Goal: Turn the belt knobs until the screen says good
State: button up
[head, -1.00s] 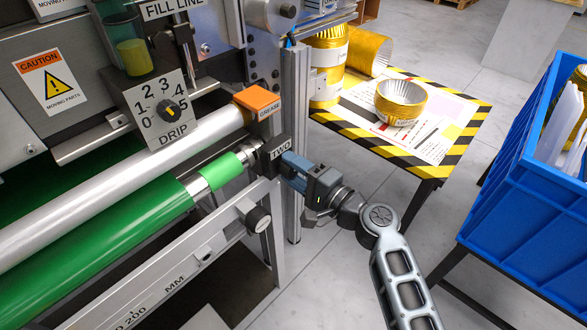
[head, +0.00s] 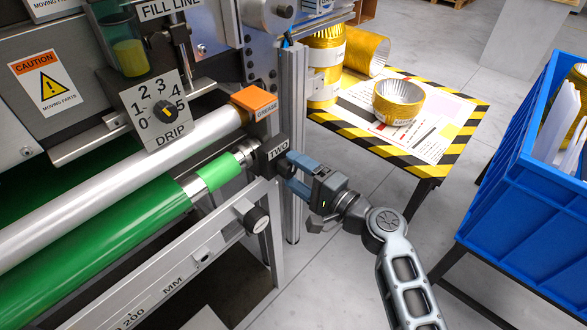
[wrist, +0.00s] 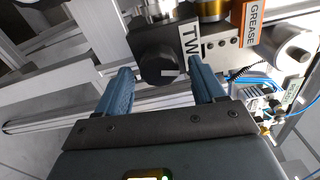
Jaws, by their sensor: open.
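The block labelled TWO (head: 274,151) sits at the right end of the green roller (head: 100,238); it also shows in the wrist view (wrist: 189,50). A dark round knob (wrist: 158,67) is on this block, in front of my fingers in the wrist view. My gripper (head: 296,172) is just right of the block, with its blue fingers (wrist: 164,88) apart and nothing between them. Another black knob (head: 256,219) is on the lower frame rail. The DRIP dial (head: 165,112) has a pointer and numbers. No screen is readable in these views.
An orange GREASE block (head: 255,101) is above block TWO. A blue crate (head: 530,200) is at the right.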

jog(key=v, duration=0.6)
jog(key=shift+d, duration=0.2)
jog(key=s+d+f+t+h, duration=0.1)
jog(key=s+d+f+h, duration=0.25)
jog(key=s, duration=0.45)
jog(key=s+d+f+h, duration=0.3)
jog(key=s+d+f, duration=0.1)
jog(key=s, duration=0.3)
jog(key=s+d+f+t+h, duration=0.1)
jog(key=s+d+f+h, duration=0.25)
jog(key=s, duration=0.45)
jog(key=s+d+r+n+t+h, duration=0.1)
jog(key=s+d+r+n, duration=0.3)
jog(key=s+r, duration=0.5)
jog(key=s+d+r+n+h, duration=0.3)
jog(key=s+d+r+n, duration=0.1)
jog(key=s+r, duration=0.5)
jog(key=shift+s+n+t, duration=0.3)
jog(key=shift+s+t, duration=0.1)
jog(key=shift+s, duration=0.35)
